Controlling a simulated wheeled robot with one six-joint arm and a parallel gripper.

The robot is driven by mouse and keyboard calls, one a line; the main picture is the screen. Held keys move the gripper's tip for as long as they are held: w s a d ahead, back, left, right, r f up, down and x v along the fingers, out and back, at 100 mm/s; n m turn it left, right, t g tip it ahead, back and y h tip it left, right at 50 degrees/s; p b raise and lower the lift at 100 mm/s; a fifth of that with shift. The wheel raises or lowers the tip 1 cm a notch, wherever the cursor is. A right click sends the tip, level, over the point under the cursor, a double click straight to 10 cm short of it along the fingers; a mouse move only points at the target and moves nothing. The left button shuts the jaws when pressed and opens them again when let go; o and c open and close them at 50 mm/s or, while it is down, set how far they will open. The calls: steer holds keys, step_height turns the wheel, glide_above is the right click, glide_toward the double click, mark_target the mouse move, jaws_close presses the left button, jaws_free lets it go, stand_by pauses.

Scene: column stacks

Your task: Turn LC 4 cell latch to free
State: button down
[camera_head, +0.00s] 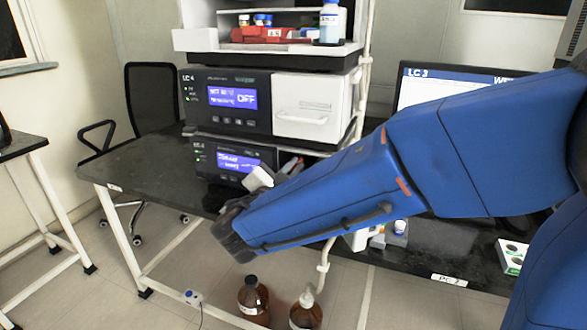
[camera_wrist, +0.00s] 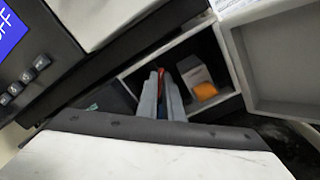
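The LC 4 stack (camera_head: 226,77) stands on the dark bench. Its lower module (camera_head: 208,168) has an open compartment, also seen tilted in the wrist view. In that compartment sits a small white block (camera_wrist: 194,72) with an orange part (camera_wrist: 205,91) on its near side, which looks like the cell and its latch. My gripper's two grey fingers (camera_wrist: 162,97) point into the compartment, left of the orange part and apart from it. In the head view the fingertips (camera_head: 290,166) are partly hidden by my arm, and the latch is hidden.
An open grey door (camera_wrist: 290,55) stands right of the compartment. Above is the module reading OFF, with a white handled door (camera_head: 313,106). Brown bottles (camera_head: 253,297) stand below the bench. The bench's left part (camera_head: 135,170) is clear.

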stand_by(0.4)
steer(key=shift+d+f+m, duration=0.1)
steer(key=shift+f+m, duration=0.1)
steer(key=shift+m, duration=2.3)
steer(key=shift+d+f+m, duration=0.1)
steer(key=shift+f+m, duration=0.05)
steer(key=shift+m, duration=2.35)
steer(key=c, duration=1.9)
jaws_free()
steer(key=shift+s, duration=0.1)
steer(key=v, duration=1.7)
steer(key=shift+s, duration=0.15)
